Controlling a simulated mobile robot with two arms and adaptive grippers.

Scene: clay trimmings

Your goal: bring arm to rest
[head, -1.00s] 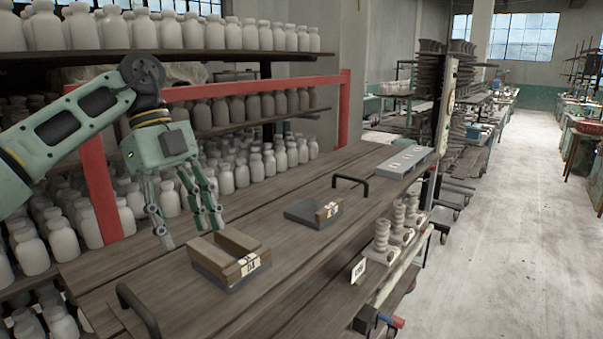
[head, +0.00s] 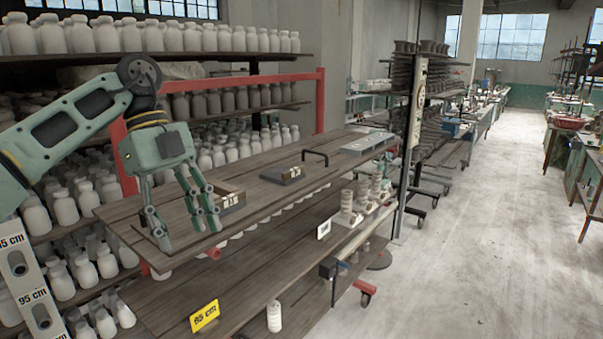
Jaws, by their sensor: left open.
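My left gripper (head: 187,228) hangs with its fingers pointing down, open and empty, in front of the left end of the wooden cart top (head: 258,210). The wooden-sided box with a label (head: 230,200) sits on the cart top just right of the fingers, and they partly hide it. Whether the fingers touch anything cannot be told, but no contact is clear. The arm comes in from the left, bent at the elbow. My right gripper is not in view.
A dark tray with a labelled block (head: 283,176) and a grey flat plate (head: 368,144) lie farther along the top. Clay stacks (head: 347,204) stand on a lower ledge. Shelves of pale bottles (head: 150,37) and a red frame (head: 320,105) are behind. Floor (head: 470,240) at right is clear.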

